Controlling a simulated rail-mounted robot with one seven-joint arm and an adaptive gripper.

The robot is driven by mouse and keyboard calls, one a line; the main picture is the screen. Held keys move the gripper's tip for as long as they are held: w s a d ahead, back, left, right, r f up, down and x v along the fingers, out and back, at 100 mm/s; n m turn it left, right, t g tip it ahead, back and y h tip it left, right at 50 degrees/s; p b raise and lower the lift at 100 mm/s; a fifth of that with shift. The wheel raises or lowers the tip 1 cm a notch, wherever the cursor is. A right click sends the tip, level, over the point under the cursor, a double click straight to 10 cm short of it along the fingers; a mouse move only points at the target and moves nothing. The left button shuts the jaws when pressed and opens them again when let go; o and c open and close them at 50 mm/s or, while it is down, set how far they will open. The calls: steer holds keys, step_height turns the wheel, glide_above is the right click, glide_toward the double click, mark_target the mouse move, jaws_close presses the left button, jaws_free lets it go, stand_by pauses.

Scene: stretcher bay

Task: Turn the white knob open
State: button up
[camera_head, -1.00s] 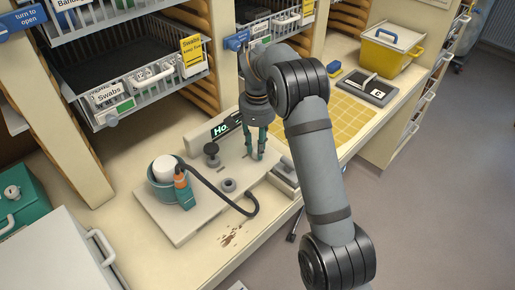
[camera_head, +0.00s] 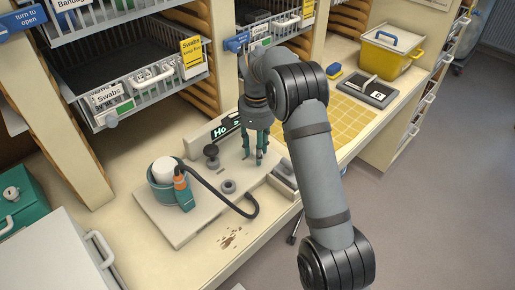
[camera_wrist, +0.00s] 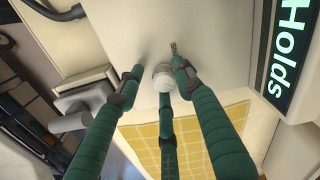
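The white knob (camera_wrist: 162,75) shows in the wrist view as a small round pale cap on the light panel. My gripper (camera_wrist: 157,77) has three green fingers spread around it. A gap shows between the knob and the left finger; the right and middle fingers lie close to it, and I cannot tell if they touch. In the head view my gripper (camera_head: 254,160) points down at the pale board (camera_head: 168,222), right of a dark round knob (camera_head: 211,151). The white knob is hidden there behind the fingers.
A lit sign (camera_head: 226,127) stands behind the board. A teal cup (camera_head: 161,190) with a white top and a black hose (camera_head: 222,195) is on the left. A grey tray (camera_head: 284,172) is close on the right. A yellow mat (camera_head: 358,122) lies beyond.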

steer(key=shift+o, duration=1.1)
steer(key=shift+w, duration=0.1)
steer(key=shift+r, duration=0.1)
steer(key=shift+w+r, duration=0.1)
steer(key=shift+r, duration=0.25)
step_height(320, 180, up, 11)
steer(key=shift+r, duration=0.15)
step_height(320, 180, down, 12)
